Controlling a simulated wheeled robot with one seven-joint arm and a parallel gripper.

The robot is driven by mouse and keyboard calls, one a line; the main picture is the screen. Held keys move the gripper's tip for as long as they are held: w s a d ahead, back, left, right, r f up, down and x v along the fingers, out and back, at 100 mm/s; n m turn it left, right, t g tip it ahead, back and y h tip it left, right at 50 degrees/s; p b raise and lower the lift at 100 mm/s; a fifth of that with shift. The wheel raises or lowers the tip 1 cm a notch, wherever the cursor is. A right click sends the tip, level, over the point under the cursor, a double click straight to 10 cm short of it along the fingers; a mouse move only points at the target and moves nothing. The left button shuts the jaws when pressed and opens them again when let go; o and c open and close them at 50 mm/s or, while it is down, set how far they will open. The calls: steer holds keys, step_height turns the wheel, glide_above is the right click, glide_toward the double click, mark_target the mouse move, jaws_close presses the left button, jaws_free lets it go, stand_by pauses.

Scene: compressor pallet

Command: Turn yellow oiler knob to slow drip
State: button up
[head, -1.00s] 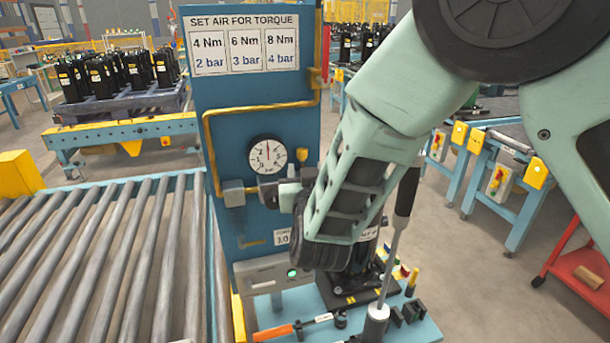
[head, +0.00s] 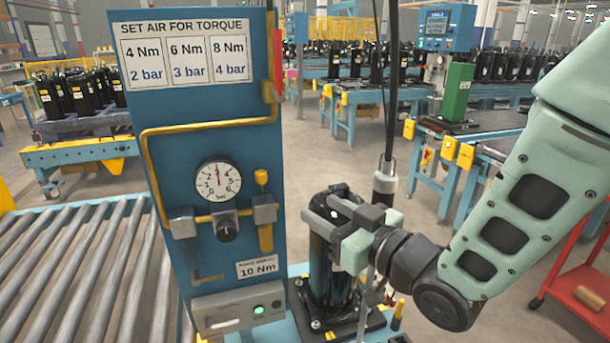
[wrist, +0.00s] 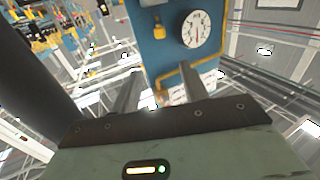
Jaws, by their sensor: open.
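The yellow oiler knob (head: 261,177) stands upright on top of a grey block (head: 265,210) on the blue panel, right of the dial gauge (head: 218,181). A yellow bowl (head: 265,239) hangs below the block. My gripper (head: 321,208) is open and empty, to the right of the oiler and apart from it, with its fingers pointing left toward the panel. In the wrist view, turned roughly upside down, the knob (wrist: 158,32) shows beyond the two fingers (wrist: 160,90), with the gauge (wrist: 195,28) to its right. The gauge needle points near the top.
A black regulator knob (head: 228,227) sits under the gauge. A black compressor (head: 330,270) stands just below and behind my gripper. A hanging driver tool (head: 384,180) is close by. A yellow pipe (head: 205,125) runs along the blue panel (head: 180,100). A roller conveyor (head: 60,260) lies left.

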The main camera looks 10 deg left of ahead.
mark_target(263, 176)
steer(key=p+x, duration=0.6)
steer(key=x, duration=1.1)
steer(key=shift+a, duration=0.1)
jaws_close()
steer(key=shift+f+b, duration=0.15)
steer(key=shift+b, duration=0.15)
